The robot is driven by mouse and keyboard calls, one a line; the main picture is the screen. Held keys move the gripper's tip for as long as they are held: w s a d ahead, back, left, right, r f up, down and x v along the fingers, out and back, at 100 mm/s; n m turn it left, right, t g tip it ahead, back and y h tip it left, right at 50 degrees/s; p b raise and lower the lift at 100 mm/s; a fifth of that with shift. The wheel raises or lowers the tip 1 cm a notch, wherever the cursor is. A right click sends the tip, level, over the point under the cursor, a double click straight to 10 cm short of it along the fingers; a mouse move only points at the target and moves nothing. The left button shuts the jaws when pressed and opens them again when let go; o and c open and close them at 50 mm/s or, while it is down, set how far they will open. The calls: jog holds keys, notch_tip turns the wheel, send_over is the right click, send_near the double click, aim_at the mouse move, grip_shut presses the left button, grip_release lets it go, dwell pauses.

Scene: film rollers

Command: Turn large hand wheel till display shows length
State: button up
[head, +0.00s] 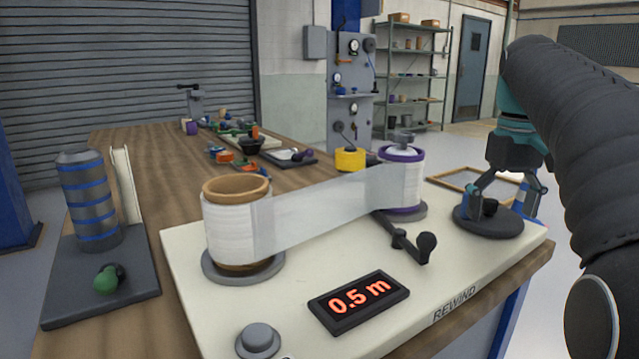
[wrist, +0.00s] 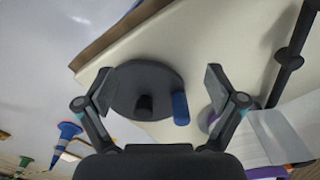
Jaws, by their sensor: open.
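The large hand wheel (head: 488,222) is a dark disc at the right end of the cream rewind panel (head: 425,295). In the wrist view the wheel (wrist: 135,78) has a black hub and an upright blue handle (wrist: 180,108) near its rim. My gripper (head: 502,190) is open just above the wheel, its fingers pointing down. In the wrist view my gripper (wrist: 160,82) has one finger on each side of the wheel and handle, with nothing gripped. The display (head: 359,302) reads 0.5 m in red.
Film (head: 320,208) spans from the wooden-cored roll (head: 234,228) to the purple-rimmed roll (head: 401,180). A small black crank (head: 410,244) stands between the rolls and the wheel. A grey knob (head: 258,340) is at the front. A wooden frame (head: 465,182) lies behind the wheel.

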jog(key=shift+r+p, duration=1.7)
jog(key=shift+r, duration=0.15)
notch_tip(320, 180, up, 2)
jog(key=shift+r, duration=0.1)
